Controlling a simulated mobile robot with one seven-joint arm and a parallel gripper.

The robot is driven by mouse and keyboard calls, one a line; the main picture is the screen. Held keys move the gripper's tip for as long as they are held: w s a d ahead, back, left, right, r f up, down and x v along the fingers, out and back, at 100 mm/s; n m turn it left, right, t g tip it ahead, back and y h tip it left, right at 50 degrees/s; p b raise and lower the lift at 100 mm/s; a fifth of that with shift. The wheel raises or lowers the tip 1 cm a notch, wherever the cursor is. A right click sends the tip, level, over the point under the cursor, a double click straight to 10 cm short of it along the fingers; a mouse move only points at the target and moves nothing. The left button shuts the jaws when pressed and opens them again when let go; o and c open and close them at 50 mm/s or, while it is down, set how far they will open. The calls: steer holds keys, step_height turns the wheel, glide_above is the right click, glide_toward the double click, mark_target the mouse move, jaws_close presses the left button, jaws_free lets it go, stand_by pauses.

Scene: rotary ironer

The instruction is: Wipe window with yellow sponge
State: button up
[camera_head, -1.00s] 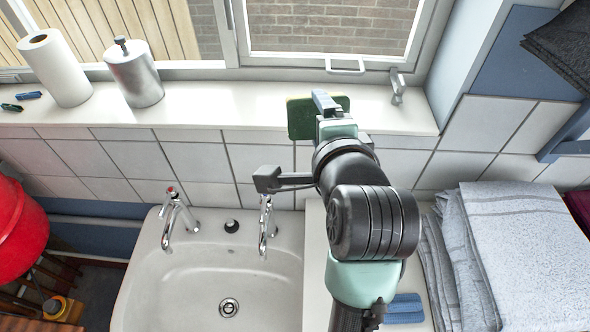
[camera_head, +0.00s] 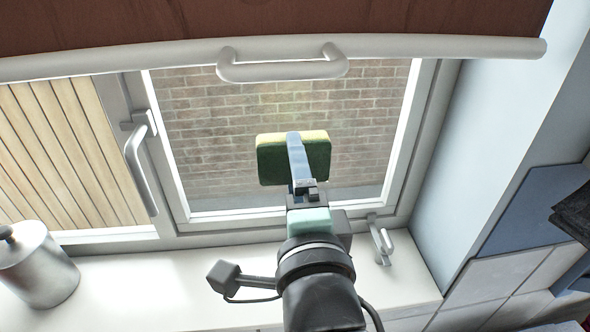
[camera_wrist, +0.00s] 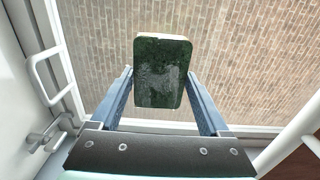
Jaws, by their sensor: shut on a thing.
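A sponge, yellow with a dark green face (camera_head: 268,160), is held in my gripper (camera_head: 297,152) in front of the window pane (camera_head: 215,110). In the wrist view the sponge's dark green side (camera_wrist: 161,75), with pale worn patches, sits between the two blue-grey fingers of my gripper (camera_wrist: 160,85). Brick wall shows through the pane (camera_wrist: 255,50) behind it. I cannot tell whether the sponge touches the glass.
A white bar handle (camera_head: 282,68) and a pale rail cross above the pane. A window handle (camera_head: 140,165) is to the left, and a small latch (camera_head: 380,240) stands on the sill (camera_head: 150,290). A metal canister (camera_head: 35,265) stands at the far left.

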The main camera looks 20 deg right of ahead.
steer(key=shift+x, duration=2.6)
steer(key=shift+x, duration=1)
